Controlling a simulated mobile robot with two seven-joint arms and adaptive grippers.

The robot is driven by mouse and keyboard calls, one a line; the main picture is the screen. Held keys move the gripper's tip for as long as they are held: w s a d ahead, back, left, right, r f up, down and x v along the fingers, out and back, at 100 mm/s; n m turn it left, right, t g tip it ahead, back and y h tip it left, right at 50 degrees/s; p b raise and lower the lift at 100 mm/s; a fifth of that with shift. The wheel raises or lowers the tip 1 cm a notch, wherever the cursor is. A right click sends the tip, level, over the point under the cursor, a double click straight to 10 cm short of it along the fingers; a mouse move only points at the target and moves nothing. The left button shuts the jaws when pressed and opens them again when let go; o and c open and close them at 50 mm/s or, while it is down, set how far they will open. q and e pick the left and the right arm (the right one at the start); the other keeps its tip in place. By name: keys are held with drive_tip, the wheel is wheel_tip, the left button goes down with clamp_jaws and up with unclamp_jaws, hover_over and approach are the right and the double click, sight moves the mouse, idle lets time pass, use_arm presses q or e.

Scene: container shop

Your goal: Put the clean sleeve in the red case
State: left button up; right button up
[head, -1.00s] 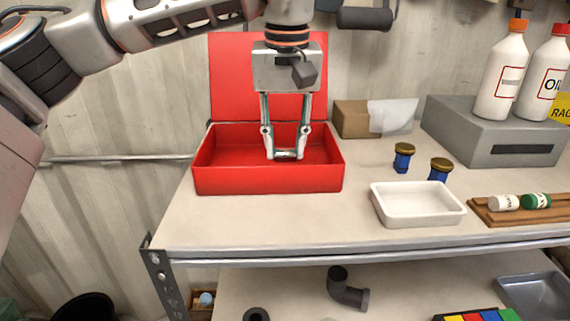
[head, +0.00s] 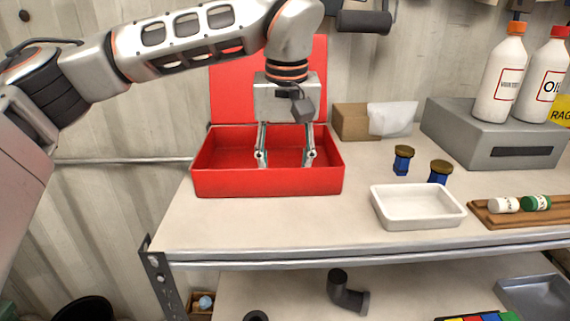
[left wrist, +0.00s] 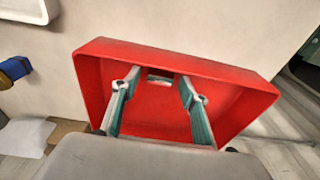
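The red case (head: 268,183) stands open on the bench, its lid (head: 240,90) upright behind it. My left gripper (head: 285,163) reaches down into the case with its fingers spread apart; the front wall hides the fingertips in the head view. In the left wrist view the gripper (left wrist: 159,77) shows red case floor on both sides between its fingers. A small grey piece with a dark middle, apparently the sleeve (left wrist: 160,73), lies in the case between the fingertips, near one long wall, seemingly untouched. Whether it is clean cannot be told. My right gripper is not in view.
A white tray (head: 418,222) stands right of the case, with two blue gold-topped pieces (head: 402,160) behind it. A wooden rack (head: 525,214) holds a white and a green item. A cardboard box (head: 350,122) and a grey box (head: 495,135) with bottles stand behind.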

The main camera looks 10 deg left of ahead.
use_arm(q)
wheel_tip(320, 180, up, 12)
drive_tip(key=s+p, duration=0.1)
drive_tip(key=shift+s+d, duration=0.25)
drive_tip(key=shift+s, duration=0.1)
idle(0.4)
drive_tip(key=shift+s, duration=0.1)
